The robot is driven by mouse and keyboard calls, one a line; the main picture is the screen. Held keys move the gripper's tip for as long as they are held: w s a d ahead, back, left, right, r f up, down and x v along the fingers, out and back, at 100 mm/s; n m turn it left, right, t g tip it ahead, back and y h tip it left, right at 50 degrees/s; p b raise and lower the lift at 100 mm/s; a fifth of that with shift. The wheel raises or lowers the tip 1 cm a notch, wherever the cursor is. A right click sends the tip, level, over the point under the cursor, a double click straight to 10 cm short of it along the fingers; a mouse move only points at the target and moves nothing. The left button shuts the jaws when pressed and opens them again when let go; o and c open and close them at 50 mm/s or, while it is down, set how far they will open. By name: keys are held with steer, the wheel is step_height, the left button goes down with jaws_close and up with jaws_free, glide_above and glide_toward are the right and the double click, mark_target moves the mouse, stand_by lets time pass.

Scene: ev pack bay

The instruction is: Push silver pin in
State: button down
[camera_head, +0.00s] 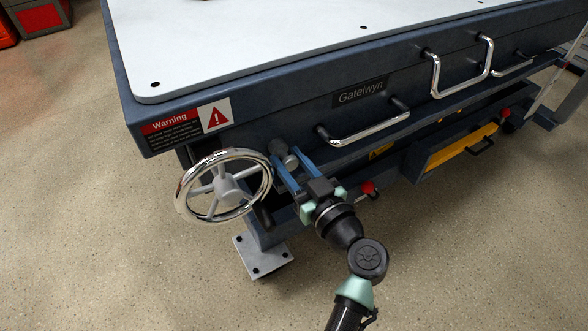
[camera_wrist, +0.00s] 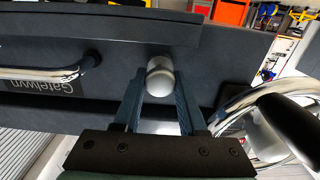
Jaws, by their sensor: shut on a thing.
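The silver pin (camera_head: 291,162) is a short round knob with a pale end. It sticks out of a dark collar on the front face of the blue-grey bench, just right of the handwheel. In the wrist view the silver pin (camera_wrist: 160,78) sits between the tips of my two blue fingers. My gripper (camera_head: 288,165) is shut on the pin, one finger on each side of it. How far the pin stands out of its collar is hard to tell.
A chrome handwheel (camera_head: 224,186) is close on the left of my gripper. A chrome handle (camera_head: 366,130) is to the right, and a red knob (camera_head: 368,187) is lower right. A warning label (camera_head: 186,124) is above left. The floor in front is clear.

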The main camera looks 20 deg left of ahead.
steer(key=shift+c, duration=2.4)
jaws_free()
steer(key=shift+w+a, duration=0.1)
steer(key=shift+a, duration=0.1)
steer(key=p+v, duration=0.2)
steer(key=v, duration=1.1)
